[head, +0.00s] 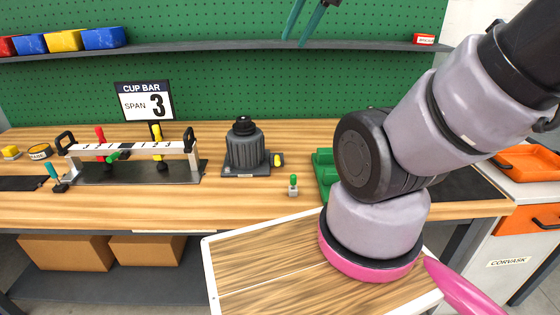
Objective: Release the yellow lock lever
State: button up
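A yellow upright handle (157,140) stands at the right part of the long bar fixture (130,149), behind its white numbered strip. A red handle (100,138) stands upright farther left, and a short green handle (117,156) lies slanted in front. A smaller yellow piece (277,160) sits at the right foot of a grey ribbed unit (243,147); I cannot tell which yellow part is the lock lever. My gripper (295,41) hangs at the top edge, its two teal fingers apart and empty, well right of the fixture and above the bench. Its upper part is out of frame.
A green-tipped peg (293,186) stands on the bench beside a green block (325,170), partly hidden by my arm. A shelf (200,48) with coloured bins crosses the pegboard. The bench front between fixture and peg is clear. An orange tray (527,163) is at right.

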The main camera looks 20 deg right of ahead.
jog(key=w+f+m+g, duration=0.1)
jog(key=w+f, duration=0.1)
jog(key=w+d+f+m, duration=0.1)
jog(key=w+f, duration=0.1)
jog(key=w+f+m+g, duration=0.1)
jog(key=w+f+m, duration=0.1)
jog(key=w, duration=0.1)
jog(key=shift+w+d+f+g+y, duration=0.1)
jog(key=shift+d+f+g+y, duration=0.05)
jog(key=shift+d+g+y, duration=0.15)
grip_shut()
jog(key=w+d+f+m+g+y, duration=0.1)
jog(key=w+d+f+m, duration=0.2)
jog(key=f, duration=0.6)
jog(key=w+d+f+m+g+y, duration=0.1)
jog(key=w+d+f+m+y, duration=0.1)
jog(key=f+m, duration=0.4)
jog(key=w+d+f+m+g+y, duration=0.1)
jog(key=w+d+f+m, duration=0.3)
jog(key=f, duration=0.9)
jog(key=shift+f+m+y, duration=0.35)
jog(key=shift+m+y, duration=0.15)
jog(key=shift+y, duration=0.2)
